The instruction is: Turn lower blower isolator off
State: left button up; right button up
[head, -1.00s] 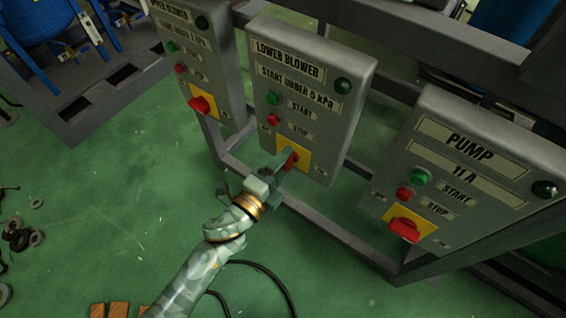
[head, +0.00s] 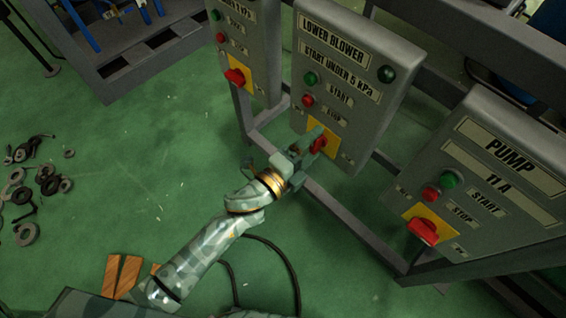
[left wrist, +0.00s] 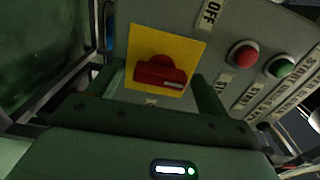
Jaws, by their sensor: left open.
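The lower blower box (head: 345,75) is a grey panel with a yellow plate (head: 333,150) low on it. The lower blower isolator is a red handle (head: 319,145) on that plate. My left gripper (head: 316,141) is at the handle, its fingers open on either side of it. In the left wrist view the red handle (left wrist: 160,72) lies between the two spread fingers (left wrist: 163,88), with gaps on both sides. An OFF label (left wrist: 210,13) shows beyond the yellow plate's corner; another label at the near edge is mostly hidden. My right gripper is out of view.
Red stop (head: 307,100) and green start (head: 311,79) buttons sit just above the isolator. The upper blower box (head: 250,45) stands left, the pump box (head: 490,185) right, each with a red isolator. Grey frame bars (head: 325,205) run below. Black rings (head: 28,234) lie on the green floor.

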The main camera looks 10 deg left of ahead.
pick_arm(q)
jog(key=shift+s+a, duration=0.1)
jog(key=shift+s, duration=0.05)
jog(key=p+v, duration=0.4)
jog(key=v, duration=1.2)
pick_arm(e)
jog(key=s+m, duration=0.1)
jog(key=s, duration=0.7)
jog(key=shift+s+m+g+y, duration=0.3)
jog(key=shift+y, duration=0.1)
